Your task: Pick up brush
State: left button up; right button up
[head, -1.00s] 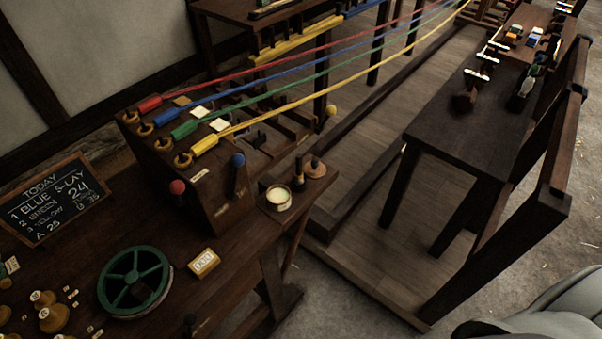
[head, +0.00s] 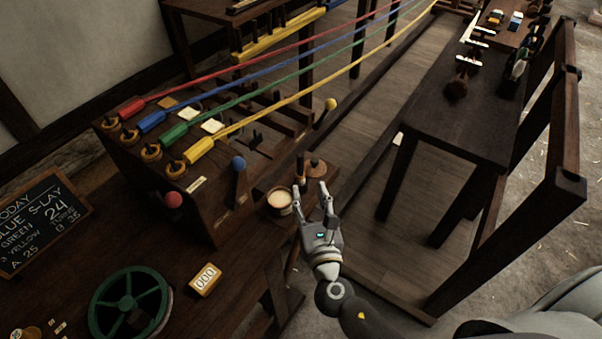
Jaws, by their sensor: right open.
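A small upright item with a dark body, which looks like the brush (head: 300,167), stands at the right end of the bench beside the pot. Its lower part is partly hidden behind a finger of my right gripper. My right gripper (head: 311,188) is open, with its two fingers pointing away from me toward the brush and a round wooden piece with a knob (head: 316,169). Nothing shows between the fingers. I cannot tell whether a finger touches the brush. My left gripper is out of view.
An open pot with pale contents (head: 279,199) stands just left of the gripper. Left of it are a blue-knobbed lever (head: 238,164) and the wooden rope machine. A counter block (head: 205,280) and green wheel (head: 129,306) are nearer.

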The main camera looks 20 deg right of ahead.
aim_at(301, 166)
jog(key=w, duration=0.3)
jog(key=w+p, duration=0.1)
jog(key=shift+w+d+r, duration=0.15)
jog(key=shift+w+d, duration=0.1)
jog(key=shift+w, duration=0.15)
jog(key=w, duration=0.3)
jog(key=w+p, duration=0.1)
jog(key=w, duration=0.1)
jog(key=shift+d, duration=0.25)
jog(key=shift+w+d, duration=0.1)
jog(key=shift+w, duration=0.35)
grip_shut()
